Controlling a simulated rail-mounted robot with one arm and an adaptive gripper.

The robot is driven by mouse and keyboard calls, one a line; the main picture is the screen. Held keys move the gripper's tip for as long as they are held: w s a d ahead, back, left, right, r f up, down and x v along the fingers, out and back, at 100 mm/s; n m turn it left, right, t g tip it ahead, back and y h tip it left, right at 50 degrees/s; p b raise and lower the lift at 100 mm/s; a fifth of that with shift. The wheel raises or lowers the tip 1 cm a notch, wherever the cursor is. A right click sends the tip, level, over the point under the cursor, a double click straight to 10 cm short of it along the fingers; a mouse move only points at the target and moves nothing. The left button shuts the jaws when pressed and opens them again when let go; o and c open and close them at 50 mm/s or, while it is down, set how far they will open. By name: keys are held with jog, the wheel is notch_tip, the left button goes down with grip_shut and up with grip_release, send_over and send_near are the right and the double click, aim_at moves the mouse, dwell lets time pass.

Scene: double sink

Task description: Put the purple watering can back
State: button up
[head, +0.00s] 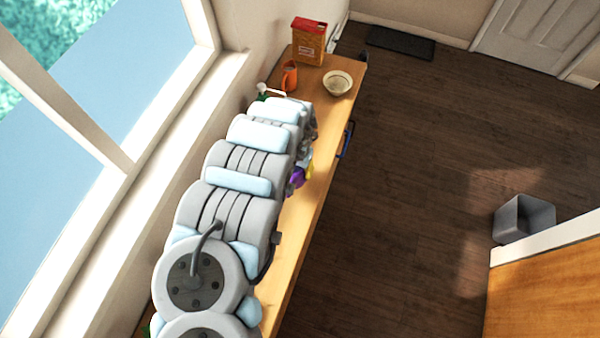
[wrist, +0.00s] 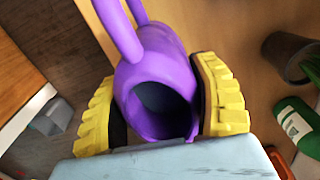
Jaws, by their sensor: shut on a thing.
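The purple watering can (wrist: 160,55) fills the middle of the wrist view. Its round open mouth faces the camera and its handle loops toward the upper left. My gripper (wrist: 160,106) is shut on it, with one yellow ribbed finger on each side of the body. In the head view a small purple part of the can (head: 297,178) shows beside my gripper (head: 304,170), over the wooden counter. My arm hides most of the can there. I cannot tell whether the can touches the counter.
On the wooden counter (head: 311,205), a red-orange box (head: 308,42), an orange mug (head: 289,76) and a pale bowl (head: 338,83) stand at the far end. The wrist view shows a dark pot (wrist: 286,52) and a green bottle (wrist: 297,122) at right. A grey bin (head: 524,217) stands on the floor.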

jog(key=shift+w+f, duration=0.35)
jog(key=shift+f, duration=0.05)
jog(key=shift+w+f+b, duration=0.2)
jog(key=shift+f+b, duration=0.3)
jog(key=shift+b, duration=0.35)
notch_tip(320, 180, down, 3)
jog(key=b, duration=0.3)
jog(key=shift+w, duration=0.1)
jog(key=shift+f, duration=0.1)
jog(key=o, duration=1.3)
jog(key=shift+c, duration=0.2)
